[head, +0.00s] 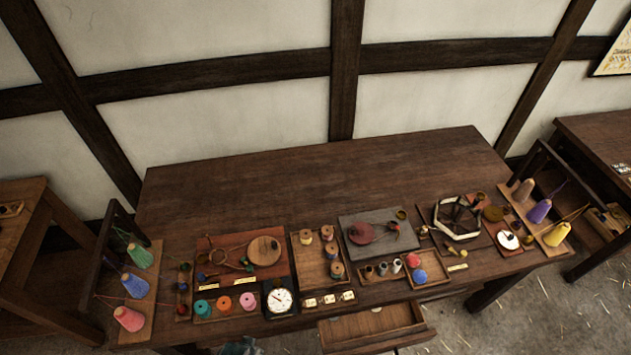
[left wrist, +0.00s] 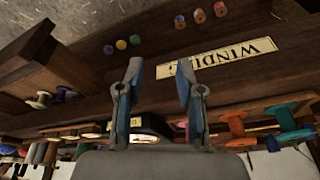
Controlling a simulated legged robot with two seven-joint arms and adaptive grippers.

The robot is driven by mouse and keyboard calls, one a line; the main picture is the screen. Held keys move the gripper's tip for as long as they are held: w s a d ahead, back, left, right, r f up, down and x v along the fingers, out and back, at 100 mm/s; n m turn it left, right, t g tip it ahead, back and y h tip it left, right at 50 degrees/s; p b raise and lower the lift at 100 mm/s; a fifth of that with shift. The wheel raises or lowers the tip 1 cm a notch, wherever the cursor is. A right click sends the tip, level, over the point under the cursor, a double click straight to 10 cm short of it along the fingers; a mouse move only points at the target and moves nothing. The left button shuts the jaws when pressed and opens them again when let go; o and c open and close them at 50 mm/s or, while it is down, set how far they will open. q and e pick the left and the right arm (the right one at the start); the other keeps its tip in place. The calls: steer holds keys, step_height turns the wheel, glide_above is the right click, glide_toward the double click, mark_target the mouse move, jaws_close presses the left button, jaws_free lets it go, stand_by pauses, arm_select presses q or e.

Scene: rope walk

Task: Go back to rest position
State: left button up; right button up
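My left gripper (left wrist: 158,78) shows in the left wrist view with its two blue-grey fingers apart and nothing between them. It is in front of the bench, facing a wooden front with a pale label (left wrist: 218,60) that reads upside down. In the head view, only a small dark and bluish shape shows at the bottom edge, left of the drawer; I cannot tell whether it is this gripper. My right gripper is in neither view.
The long wooden bench (head: 290,170) carries cones, spools, small trays and a white dial (head: 280,300) along its front. Its back half is bare. A drawer (head: 375,335) stands pulled out at the front. Side tables (head: 25,230) flank the bench.

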arm_select(q)
steer(key=s+f+g+b, duration=0.1)
steer(key=s+f+b, duration=0.15)
steer(key=f, duration=0.85)
steer(key=s+f+b, duration=0.1)
steer(key=s+f, duration=0.3)
steer(key=f, duration=0.7)
steer(key=s+a+f+g+b, duration=0.1)
steer(key=s+a+f+b, duration=0.2)
steer(key=s+f, duration=1.1)
steer(key=shift+s+a+f, duration=0.25)
steer(key=shift+s+f, duration=0.05)
steer(key=shift+f, duration=0.05)
